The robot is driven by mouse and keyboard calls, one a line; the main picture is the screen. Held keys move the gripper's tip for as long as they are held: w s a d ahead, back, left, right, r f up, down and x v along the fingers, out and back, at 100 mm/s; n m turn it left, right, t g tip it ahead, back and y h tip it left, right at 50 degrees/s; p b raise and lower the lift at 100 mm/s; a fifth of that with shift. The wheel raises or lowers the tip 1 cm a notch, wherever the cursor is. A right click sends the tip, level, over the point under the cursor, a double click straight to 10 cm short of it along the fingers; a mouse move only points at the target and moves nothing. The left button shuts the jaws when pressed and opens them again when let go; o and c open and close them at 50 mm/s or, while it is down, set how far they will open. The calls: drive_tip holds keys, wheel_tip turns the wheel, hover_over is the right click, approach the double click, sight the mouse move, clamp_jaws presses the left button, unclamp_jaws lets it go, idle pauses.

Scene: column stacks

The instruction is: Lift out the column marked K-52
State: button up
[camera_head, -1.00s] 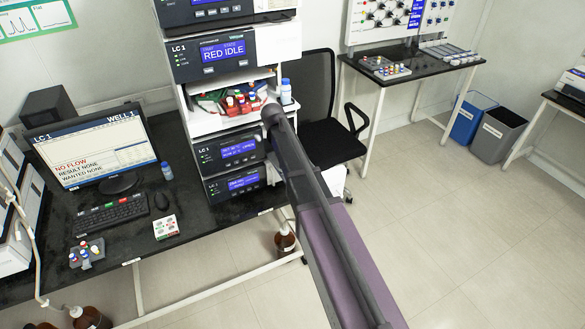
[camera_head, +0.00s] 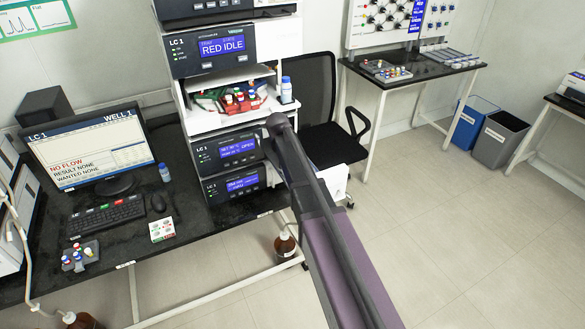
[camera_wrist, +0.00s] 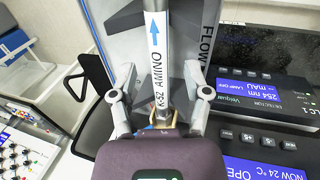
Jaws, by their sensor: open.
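The column marked K-52 AMINO (camera_wrist: 157,62) is a slim metal tube with a white label and a blue arrow, seen in the wrist view. The arrow points to the top of that picture. My gripper (camera_wrist: 160,78) is open, with one finger on each side of the column. The column's lower end is hidden behind my gripper's body. In the head view neither the column nor my gripper can be made out; my own arm covers the right side of the LC 1 stack (camera_head: 210,64).
A panel marked FLOW (camera_wrist: 207,38) stands close behind the column. Instrument fronts with blue screens (camera_wrist: 262,90) lie just right of my gripper. A red rack of vials (camera_head: 243,101) and a bottle (camera_head: 286,90) sit on the stack's shelf. A black chair (camera_head: 330,140) stands beside it.

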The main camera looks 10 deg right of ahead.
idle(0.3)
clamp_jaws()
drive_tip(key=shift+r, duration=0.15)
wheel_tip(320, 180, up, 10)
drive_tip(key=p, duration=1)
idle(0.9)
